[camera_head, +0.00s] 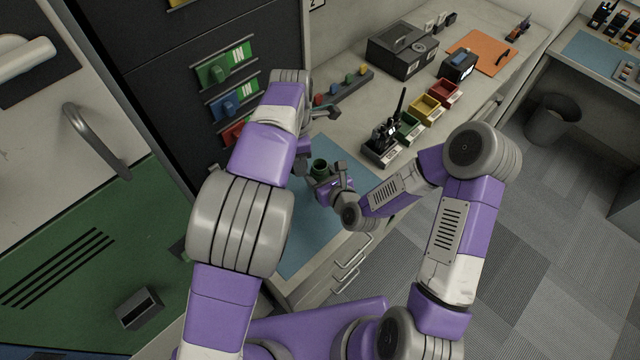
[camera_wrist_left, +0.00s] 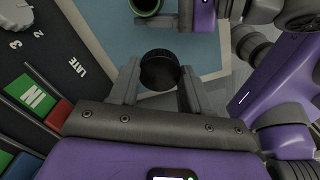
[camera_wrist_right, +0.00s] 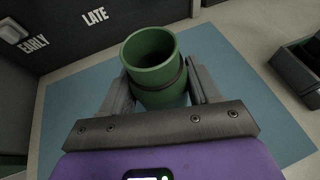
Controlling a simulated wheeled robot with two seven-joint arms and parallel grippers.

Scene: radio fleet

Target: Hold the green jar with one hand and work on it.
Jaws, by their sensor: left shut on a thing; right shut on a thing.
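The green jar (camera_wrist_right: 155,60) is upright and open at the top in the right wrist view, its inside hollow and a dark band round its body. My right gripper (camera_wrist_right: 160,88) is shut on its sides. The jar also shows over the blue mat (camera_head: 320,167) in the head view, and its rim is at the top of the left wrist view (camera_wrist_left: 146,6). My left gripper (camera_wrist_left: 158,82) is shut on a round black lid-like piece (camera_wrist_left: 159,66), apart from the jar. In the head view my left arm partly hides that gripper.
A radio (camera_head: 386,135) stands upright on the bench by green, yellow (camera_head: 426,107) and red (camera_head: 445,92) bins. A black case (camera_head: 402,50) and orange mat (camera_head: 482,52) lie farther back. A dark board with IN tags (camera_head: 226,68) rises at the left.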

